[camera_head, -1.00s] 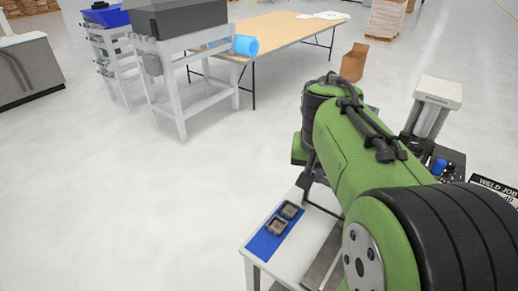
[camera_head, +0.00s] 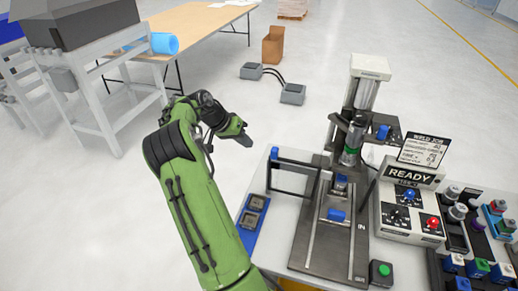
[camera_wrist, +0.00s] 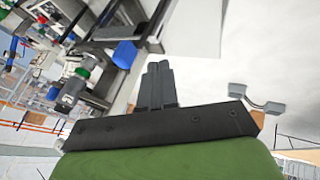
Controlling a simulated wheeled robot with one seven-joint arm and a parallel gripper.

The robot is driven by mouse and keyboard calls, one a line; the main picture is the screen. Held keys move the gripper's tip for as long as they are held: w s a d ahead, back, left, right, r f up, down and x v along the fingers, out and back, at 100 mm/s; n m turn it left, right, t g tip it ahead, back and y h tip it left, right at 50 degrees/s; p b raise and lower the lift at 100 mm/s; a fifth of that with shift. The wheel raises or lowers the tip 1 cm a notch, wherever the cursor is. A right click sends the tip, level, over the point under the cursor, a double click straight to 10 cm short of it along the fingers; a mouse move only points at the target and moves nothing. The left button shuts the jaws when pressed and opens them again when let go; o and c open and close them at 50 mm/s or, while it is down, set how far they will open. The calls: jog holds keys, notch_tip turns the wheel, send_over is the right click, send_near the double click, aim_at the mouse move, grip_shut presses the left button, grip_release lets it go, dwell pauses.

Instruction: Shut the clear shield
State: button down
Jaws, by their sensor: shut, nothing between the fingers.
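The clear shield (camera_head: 292,178) seems to be the see-through panel in a dark bar frame on the left of the welding machine (camera_head: 335,230). It sticks out to the left, away from the tooling, so it stands open. A blue knob (camera_head: 274,153) sits at its outer end. My gripper (camera_head: 248,141) is to the left of the knob and apart from it, pointing right. In the wrist view my gripper (camera_wrist: 155,68) has its fingers together and empty. A blue knob (camera_wrist: 125,54), probably the same one, shows just beside and beyond the fingertips.
A control box marked READY (camera_head: 408,205) and a green button (camera_head: 381,272) stand right of the machine. A blue mat (camera_head: 245,236) with two small parts lies on the left table edge. Grey pedals (camera_head: 292,94) and a cardboard box (camera_head: 273,45) are on the floor behind.

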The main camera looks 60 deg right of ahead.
jog(key=shift+s+d+f, duration=0.3)
jog(key=shift+s+f, duration=0.05)
jog(key=shift+s, duration=0.5)
jog(key=shift+s+d+f, duration=0.3)
jog(key=shift+s, duration=0.6)
jog(key=shift+s+d+f, duration=0.3)
jog(key=shift+s+f, duration=0.05)
jog(key=shift+s, duration=0.5)
jog(key=s+d+b, duration=0.2)
jog(key=s+b, duration=0.3)
jog(key=s, duration=1.3)
jog(key=shift+d+b, duration=0.4)
jog(key=shift+s, duration=0.1)
jog(key=p+v, duration=0.2)
jog(key=v, duration=1.4)
jog(key=shift+p, duration=0.35)
